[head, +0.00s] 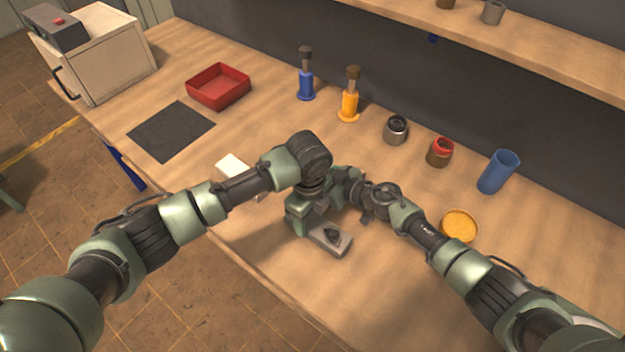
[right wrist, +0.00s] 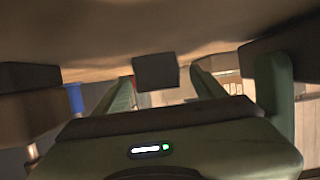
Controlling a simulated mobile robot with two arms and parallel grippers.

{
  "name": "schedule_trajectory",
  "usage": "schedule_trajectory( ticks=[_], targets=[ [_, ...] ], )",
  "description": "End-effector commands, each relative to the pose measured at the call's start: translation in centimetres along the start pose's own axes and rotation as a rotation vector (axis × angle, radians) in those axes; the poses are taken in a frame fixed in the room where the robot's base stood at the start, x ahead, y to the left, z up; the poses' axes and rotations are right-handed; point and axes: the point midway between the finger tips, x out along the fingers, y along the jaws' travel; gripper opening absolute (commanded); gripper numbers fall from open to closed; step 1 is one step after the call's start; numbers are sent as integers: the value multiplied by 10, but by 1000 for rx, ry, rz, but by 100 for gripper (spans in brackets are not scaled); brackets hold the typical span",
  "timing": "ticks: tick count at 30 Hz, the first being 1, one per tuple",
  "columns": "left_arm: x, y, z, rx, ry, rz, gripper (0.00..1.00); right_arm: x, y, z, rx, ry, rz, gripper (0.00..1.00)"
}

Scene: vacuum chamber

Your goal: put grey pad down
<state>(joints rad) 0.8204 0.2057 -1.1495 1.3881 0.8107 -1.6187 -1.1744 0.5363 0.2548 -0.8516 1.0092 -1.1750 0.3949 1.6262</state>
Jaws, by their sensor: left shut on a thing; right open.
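The grey pad (head: 342,245), a flat block with a dark knob-like piece on top, is low over the front part of the workbench. My left gripper (head: 318,227) reaches down to it from above and is shut on it; the fingertips are largely hidden. I cannot tell whether the pad touches the bench. My right gripper (head: 366,212) is close by on the right, partly hidden by the arms. In the right wrist view its fingers (right wrist: 162,90) are apart, and a dark block shows beyond them; I cannot tell what it is.
A white block (head: 232,166) lies behind my left forearm. A black mat (head: 170,131) and red tray (head: 218,87) are at the left. Blue and orange tools, jars, a blue cup (head: 498,172) and a yellow round dish (head: 459,224) line the back and right. The front edge is near.

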Motion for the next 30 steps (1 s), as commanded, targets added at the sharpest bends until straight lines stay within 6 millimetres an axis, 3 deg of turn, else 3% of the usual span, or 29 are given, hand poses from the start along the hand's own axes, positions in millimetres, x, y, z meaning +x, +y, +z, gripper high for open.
schedule_trajectory(
  ticks=[6, 8, 13, 15, 26, 30],
  targets=[
    [-1, 0, 0, 0, 0, -2, 0, 0, 0, 0, -1, -1, 1, 71],
    [-1, 0, 0, 0, 0, -2, 0, 0, 0, 0, -1, -1, 0, 57],
    [-1, 0, 0, 0, 0, -2, 0, 0, 0, 0, -1, -1, 0, 10],
    [-1, 0, 0, 0, 0, -2, 0, 0, 0, 0, 0, -1, 0, 0],
    [-1, -1, 0, 0, 0, -2, 0, -3, 1, -8, -4, -1, 1, 0],
    [-1, 0, 0, 0, 0, -1, 0, -22, 1, -3, -2, -4, 1, 0]
  ],
)
